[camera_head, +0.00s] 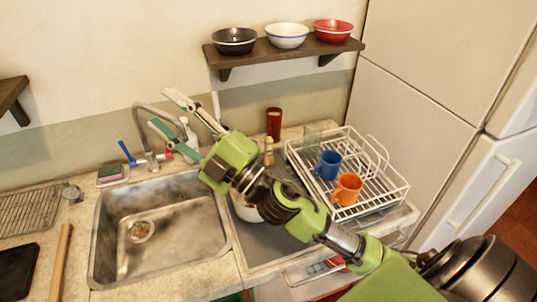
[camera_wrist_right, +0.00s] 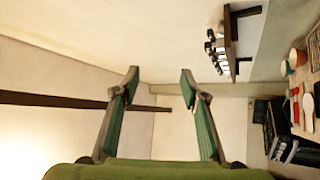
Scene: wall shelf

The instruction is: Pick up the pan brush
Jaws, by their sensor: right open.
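A small wooden object with a narrow top (camera_head: 268,151), which looks like the pan brush, stands upright behind the white bowl, left of the dish rack. Its lower end is partly hidden. My right gripper (camera_head: 164,110) reaches in from the lower right, above the back of the sink, to the left of and higher than the brush. Its fingers are spread apart and empty. The right wrist view also shows the gripper (camera_wrist_right: 160,75) open, with only wall between the fingers. I cannot make out the brush there for certain. My left gripper is not in view.
A white rack (camera_head: 395,188) holds a blue cup (camera_head: 327,166) and an orange cup (camera_head: 347,188). A dark red tumbler (camera_head: 273,124) stands behind the brush. A wall shelf (camera_head: 285,52) holds bowls above.

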